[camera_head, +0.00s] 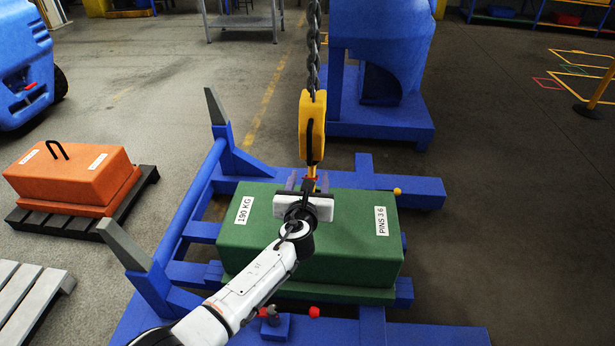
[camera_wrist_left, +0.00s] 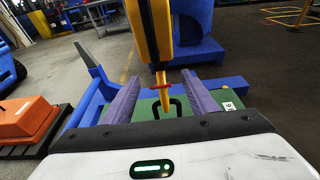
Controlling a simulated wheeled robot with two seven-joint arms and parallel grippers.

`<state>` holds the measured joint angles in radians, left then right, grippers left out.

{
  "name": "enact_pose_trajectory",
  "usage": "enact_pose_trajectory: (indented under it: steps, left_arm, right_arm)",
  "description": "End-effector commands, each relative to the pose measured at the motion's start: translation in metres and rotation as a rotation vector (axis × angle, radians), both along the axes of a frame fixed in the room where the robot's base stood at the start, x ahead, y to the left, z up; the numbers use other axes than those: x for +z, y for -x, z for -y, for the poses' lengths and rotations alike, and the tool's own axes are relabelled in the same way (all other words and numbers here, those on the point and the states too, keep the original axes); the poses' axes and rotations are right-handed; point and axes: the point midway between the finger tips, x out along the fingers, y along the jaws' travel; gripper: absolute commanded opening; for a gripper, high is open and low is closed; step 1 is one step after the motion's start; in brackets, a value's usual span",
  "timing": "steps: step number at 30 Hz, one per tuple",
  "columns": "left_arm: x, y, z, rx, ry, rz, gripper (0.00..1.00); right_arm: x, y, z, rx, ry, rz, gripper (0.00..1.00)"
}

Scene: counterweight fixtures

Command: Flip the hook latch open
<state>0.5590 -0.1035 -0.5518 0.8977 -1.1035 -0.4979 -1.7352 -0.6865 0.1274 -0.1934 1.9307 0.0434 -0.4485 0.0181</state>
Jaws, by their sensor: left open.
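The yellow crane hook block (camera_head: 312,125) hangs on a dark chain above the green counterweight (camera_head: 345,236), which sits on the blue frame. In the left wrist view the hook (camera_wrist_left: 163,98) reaches down to a dark lifting eye (camera_wrist_left: 172,106) on the green top. A red piece, apparently the latch (camera_wrist_left: 160,88), crosses the hook's upper part. My left gripper (camera_head: 308,182) is open at the hook. In the left wrist view its purple fingers (camera_wrist_left: 161,97) stand either side of the hook, apart from it. In the head view the gripper hides the lifting eye. My right gripper is not in view.
An orange weight (camera_head: 70,178) with a dark handle lies on a dark pallet at left. The blue frame (camera_head: 190,205) has upright posts on its left side. A large blue machine (camera_head: 380,60) stands behind.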

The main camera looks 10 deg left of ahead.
Motion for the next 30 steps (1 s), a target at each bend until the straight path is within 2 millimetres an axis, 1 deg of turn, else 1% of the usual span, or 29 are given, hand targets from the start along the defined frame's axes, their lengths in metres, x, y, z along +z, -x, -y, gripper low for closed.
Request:
enact_pose_trajectory:
  steps: [1, 3, 6, 9, 14, 26, 29, 30]
  left_arm:
    - [0.006, 0.010, -0.001, 0.001, 0.000, 0.000, 0.53]
    - [0.009, 0.020, 0.000, -0.001, 0.001, 0.000, 0.53]
    - [0.010, 0.032, 0.000, 0.000, 0.000, 0.001, 0.53]
    - [0.011, 0.040, 0.000, 0.000, 0.000, 0.001, 0.53]
    - [0.012, 0.044, 0.000, 0.000, -0.001, 0.002, 0.53]
    - [0.012, 0.044, 0.000, 0.000, 0.000, 0.002, 0.53]
    - [0.009, 0.048, -0.004, 0.024, 0.044, -0.008, 0.53]
    - [0.006, 0.054, -0.010, 0.054, 0.099, -0.020, 0.53]
  right_arm:
    - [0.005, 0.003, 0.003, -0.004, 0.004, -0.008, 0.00]
    - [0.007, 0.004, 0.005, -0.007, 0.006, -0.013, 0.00]
    - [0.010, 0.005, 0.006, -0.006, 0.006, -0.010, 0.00]
    - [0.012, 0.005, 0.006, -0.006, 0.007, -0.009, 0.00]
    - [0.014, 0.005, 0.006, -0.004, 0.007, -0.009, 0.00]
    - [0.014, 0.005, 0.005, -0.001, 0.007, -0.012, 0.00]
    - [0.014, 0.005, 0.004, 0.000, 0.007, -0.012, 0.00]
    - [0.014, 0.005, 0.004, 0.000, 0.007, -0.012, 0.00]
